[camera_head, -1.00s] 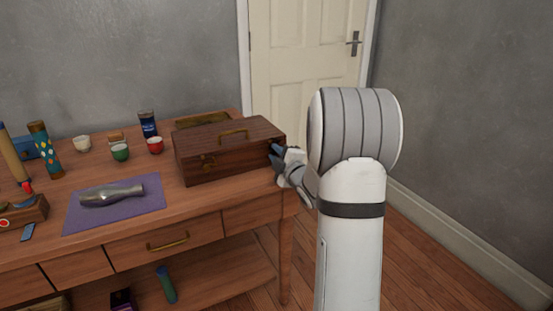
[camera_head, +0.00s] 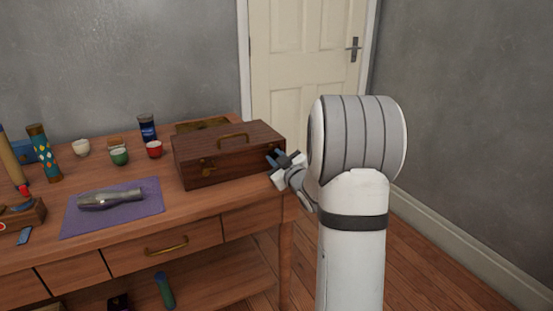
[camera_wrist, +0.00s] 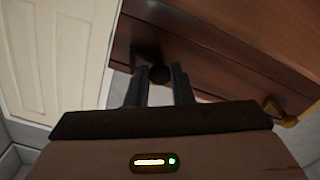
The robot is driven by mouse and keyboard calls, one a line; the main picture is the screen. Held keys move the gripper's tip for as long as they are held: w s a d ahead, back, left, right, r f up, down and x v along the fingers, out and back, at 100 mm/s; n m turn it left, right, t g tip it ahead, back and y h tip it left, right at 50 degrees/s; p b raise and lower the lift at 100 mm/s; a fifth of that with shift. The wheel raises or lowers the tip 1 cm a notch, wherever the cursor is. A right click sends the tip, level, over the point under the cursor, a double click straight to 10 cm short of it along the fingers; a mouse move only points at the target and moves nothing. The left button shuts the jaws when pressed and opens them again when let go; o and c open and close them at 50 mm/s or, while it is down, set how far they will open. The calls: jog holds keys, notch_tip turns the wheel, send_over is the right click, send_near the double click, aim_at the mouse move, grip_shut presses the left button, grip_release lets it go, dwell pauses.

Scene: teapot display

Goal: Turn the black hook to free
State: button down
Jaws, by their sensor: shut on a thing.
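The wooden box (camera_head: 225,168) stands on the right end of the table, lid down, with a brass handle on top and brass fittings on its front. My gripper (camera_head: 276,158) is at the box's right end. In the wrist view, my gripper (camera_wrist: 160,82) has its two dark fingers on either side of a small black rounded piece, which looks like the black hook (camera_wrist: 158,75), against the box side. The fingers are closed in on it. The hook's full shape and angle are hidden by the fingers, and it cannot be made out in the head view.
A purple mat (camera_head: 135,217) with a metallic vase-like piece (camera_head: 112,197) lies left of the box. A door (camera_head: 303,65) and wall are behind; floor is open at right.

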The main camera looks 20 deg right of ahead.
jog(key=shift+m, duration=0.3)
jog(key=c, duration=1.3)
grip_release()
jog(key=s, duration=0.4)
jog(key=s+p, duration=0.1)
jog(key=s, duration=0.3)
jog(key=shift+d, duration=0.2)
